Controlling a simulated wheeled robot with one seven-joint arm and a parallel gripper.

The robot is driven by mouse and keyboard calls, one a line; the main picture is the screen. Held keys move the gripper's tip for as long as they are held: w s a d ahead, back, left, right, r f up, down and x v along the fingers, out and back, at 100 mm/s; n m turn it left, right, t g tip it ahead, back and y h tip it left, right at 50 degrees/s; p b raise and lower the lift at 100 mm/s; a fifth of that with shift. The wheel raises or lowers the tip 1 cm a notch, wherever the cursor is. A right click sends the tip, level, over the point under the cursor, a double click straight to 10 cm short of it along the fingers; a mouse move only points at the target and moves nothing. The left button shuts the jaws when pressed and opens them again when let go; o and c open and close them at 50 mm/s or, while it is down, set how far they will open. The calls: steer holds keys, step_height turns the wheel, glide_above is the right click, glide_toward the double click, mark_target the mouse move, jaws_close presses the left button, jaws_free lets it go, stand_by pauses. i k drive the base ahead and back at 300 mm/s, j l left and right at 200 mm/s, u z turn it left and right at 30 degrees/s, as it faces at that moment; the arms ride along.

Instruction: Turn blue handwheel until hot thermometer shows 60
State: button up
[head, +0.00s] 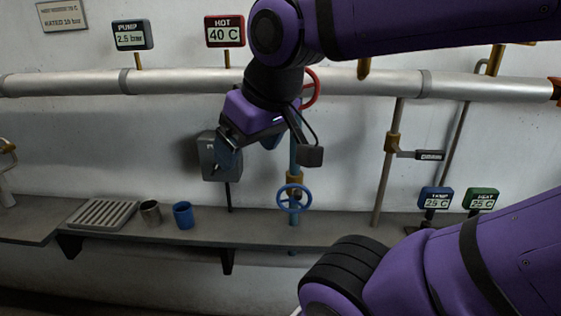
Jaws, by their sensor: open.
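The blue handwheel (294,199) sits on a brass valve body on a vertical pipe, just above the shelf, in the lower middle of the head view. The red HOT thermometer (225,32) above the long pipe reads 40 C. My gripper (226,160) is open, up and to the left of the blue handwheel and apart from it. It overlaps a grey wall box in the picture; I cannot tell whether it touches the box. Nothing shows between its fingers.
A red handwheel (312,88) is partly hidden behind my arm. The grey box (208,172) has a dark knob. A blue cup (183,215), a metal cup (150,212) and a slatted tray (101,214) stand on the shelf. A lever valve (428,155) and two 25 C displays are right.

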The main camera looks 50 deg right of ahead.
mark_target(297, 194)
steer(key=z, duration=0.6)
steer(key=l+z, duration=0.85)
steer(key=z, duration=0.15)
